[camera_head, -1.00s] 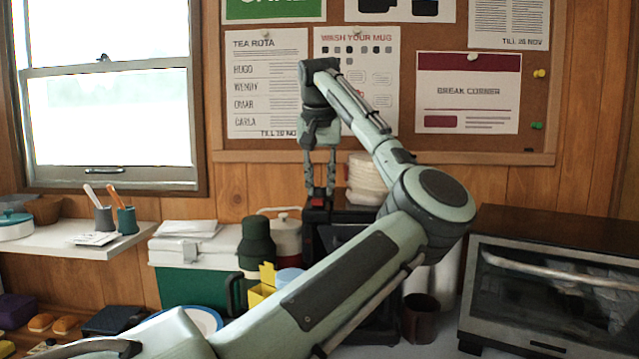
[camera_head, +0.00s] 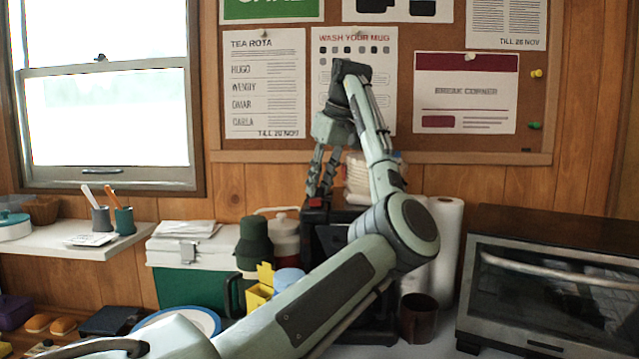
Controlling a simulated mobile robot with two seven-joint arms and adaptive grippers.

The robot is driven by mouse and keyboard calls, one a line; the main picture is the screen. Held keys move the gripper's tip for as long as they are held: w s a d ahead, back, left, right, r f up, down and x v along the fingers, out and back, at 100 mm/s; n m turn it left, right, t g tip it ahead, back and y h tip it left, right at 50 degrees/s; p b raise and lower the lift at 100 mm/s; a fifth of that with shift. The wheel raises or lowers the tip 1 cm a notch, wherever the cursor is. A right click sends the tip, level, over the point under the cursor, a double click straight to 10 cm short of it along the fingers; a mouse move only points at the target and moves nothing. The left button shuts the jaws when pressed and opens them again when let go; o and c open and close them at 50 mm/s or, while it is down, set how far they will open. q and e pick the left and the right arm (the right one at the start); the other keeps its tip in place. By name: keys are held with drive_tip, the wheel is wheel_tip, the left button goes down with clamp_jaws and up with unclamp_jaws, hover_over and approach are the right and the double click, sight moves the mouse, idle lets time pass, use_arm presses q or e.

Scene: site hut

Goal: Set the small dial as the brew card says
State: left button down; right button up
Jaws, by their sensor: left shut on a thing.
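A black machine (camera_head: 333,238) stands on the counter behind my left arm, with a red part (camera_head: 315,201) on its top left. My left gripper (camera_head: 319,190) points down at that top, with its fingertips close together beside the red part. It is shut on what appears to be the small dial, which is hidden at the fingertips. I cannot read the dial's setting. No brew card can be made out. My right gripper is out of view.
My left arm covers much of the machine. A brown mug (camera_head: 418,318), a paper roll (camera_head: 446,250) and a toaster oven (camera_head: 550,285) stand to its right. A dark green flask (camera_head: 254,243) and a yellow holder (camera_head: 260,290) stand to its left.

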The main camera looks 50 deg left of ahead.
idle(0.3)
use_arm(q)
drive_tip(key=c, duration=1.3)
unclamp_jaws()
drive_tip(key=v, duration=1.2)
drive_tip(key=shift+d, duration=0.1)
